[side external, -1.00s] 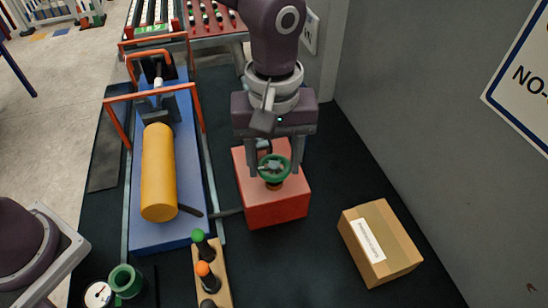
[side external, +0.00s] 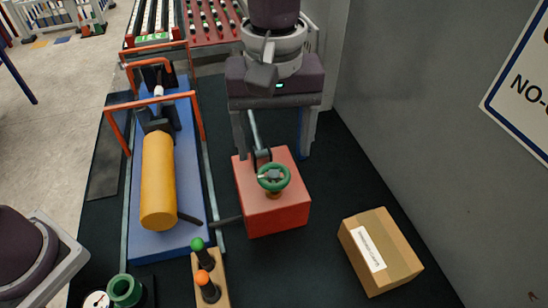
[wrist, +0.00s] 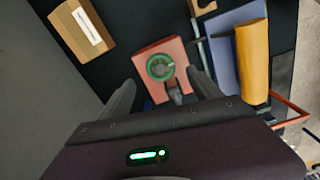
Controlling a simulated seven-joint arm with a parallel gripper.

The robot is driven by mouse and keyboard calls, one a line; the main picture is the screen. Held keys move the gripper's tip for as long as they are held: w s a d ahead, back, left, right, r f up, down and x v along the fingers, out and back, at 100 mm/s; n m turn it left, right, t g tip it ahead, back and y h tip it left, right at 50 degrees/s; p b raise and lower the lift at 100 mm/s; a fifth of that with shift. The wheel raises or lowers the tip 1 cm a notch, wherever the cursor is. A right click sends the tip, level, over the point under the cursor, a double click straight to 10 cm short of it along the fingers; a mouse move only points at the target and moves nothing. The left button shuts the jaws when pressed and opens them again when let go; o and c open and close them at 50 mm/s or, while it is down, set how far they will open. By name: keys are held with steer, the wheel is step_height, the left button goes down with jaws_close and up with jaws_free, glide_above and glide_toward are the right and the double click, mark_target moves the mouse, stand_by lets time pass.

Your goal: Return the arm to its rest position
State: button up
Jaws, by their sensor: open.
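My gripper (side external: 272,158) is open and empty, its two fingers pointing down behind and above the red block (side external: 280,213). A green handwheel (side external: 273,177) stands on top of the block. In the wrist view the gripper (wrist: 160,92) shows its fingers spread on both sides, with the green wheel (wrist: 160,68) and red block (wrist: 150,52) seen beyond, between and past the fingertips. The fingers appear clear of the wheel.
A yellow cylinder (side external: 158,180) lies on a blue base (side external: 168,243) with orange bars (side external: 150,101) at left. A cardboard box (side external: 395,245) sits at right. A wooden rack (side external: 223,292) with knobbed levers is in front. A grey wall (side external: 430,110) bounds the right side.

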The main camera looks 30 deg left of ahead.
steer(key=shift+r, duration=0.35)
steer(key=shift+a+r, duration=0.1)
steer(key=s+a+r+m+t+h, duration=0.1)
steer(key=s+a+r, duration=0.1)
steer(key=a+r, duration=0.3)
steer(key=s+a+r+m+t, duration=0.1)
steer(key=s+a+r, duration=0.15)
steer(key=a, duration=0.45)
steer(key=s+a+f+m+t, duration=0.1)
steer(key=s+a+m, duration=0.1)
steer(key=s+a, duration=0.3)
steer(key=s+a+f+m+t+y, duration=0.1)
steer(key=s+a+m+t, duration=0.1)
steer(key=s+a, duration=0.4)
steer(key=shift+s+f+m+t, duration=0.3)
steer(key=shift+s+m, duration=0.2)
steer(key=shift+s, duration=0.7)
steer(key=shift+a+r, duration=0.1)
steer(key=shift+c, duration=0.3)
stand_by(0.9)
